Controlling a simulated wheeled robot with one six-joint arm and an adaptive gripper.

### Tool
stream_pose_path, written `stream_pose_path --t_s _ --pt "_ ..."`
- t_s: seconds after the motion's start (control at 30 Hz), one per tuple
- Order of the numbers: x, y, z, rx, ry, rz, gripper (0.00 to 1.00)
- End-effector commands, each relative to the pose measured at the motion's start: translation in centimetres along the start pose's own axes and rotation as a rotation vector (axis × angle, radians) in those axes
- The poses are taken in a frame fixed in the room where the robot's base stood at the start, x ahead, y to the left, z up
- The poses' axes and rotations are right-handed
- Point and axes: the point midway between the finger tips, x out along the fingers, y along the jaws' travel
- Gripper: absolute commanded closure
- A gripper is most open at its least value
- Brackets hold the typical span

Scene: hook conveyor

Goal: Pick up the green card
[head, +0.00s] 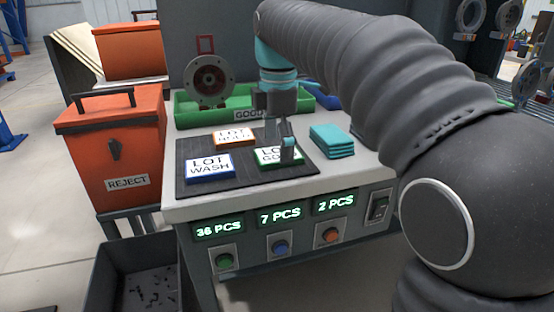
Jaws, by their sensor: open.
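The green card (267,157) lies on the dark mat (235,187) at its right side. It has a green edge and a white face lettered "LOT GO…", partly hidden by my gripper. My gripper (287,153) points down over the card's right part, and its jaws are open. Whether the fingertips touch the card or sit just above it, I cannot tell. A blue-edged card (209,168) marked "LOT WASH" lies at the mat's front left. An orange-edged card (235,137) lies behind them on the mat, partly legible.
A stack of teal cloths (332,141) lies right of the mat. A green tray (190,112) and a flanged metal part (209,80) stand behind. An orange REJECT bin (112,150) stands left. A dark open bin (145,280) stands below. Counters and buttons line the front.

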Motion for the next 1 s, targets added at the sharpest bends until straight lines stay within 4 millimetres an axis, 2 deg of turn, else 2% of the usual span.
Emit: stream_pose_path --t_s 0.1,0.33,0.5,0.53,0.57,1.0 --pt "0.77 -0.03 0.02 0.0 0.0 0.0 0.03" --pt "0.81 -0.01 0.02 0.0 0.0 0.001 0.03" --pt "0.81 -0.01 0.01 0.0 0.0 0.0 0.46" --pt "0.81 -0.01 0.01 0.0 0.0 0.0 0.53" --pt "0.81 -0.01 0.01 0.0 0.0 0.0 0.56" --pt "0.31 0.02 0.0 0.0 0.0 0.001 0.57"
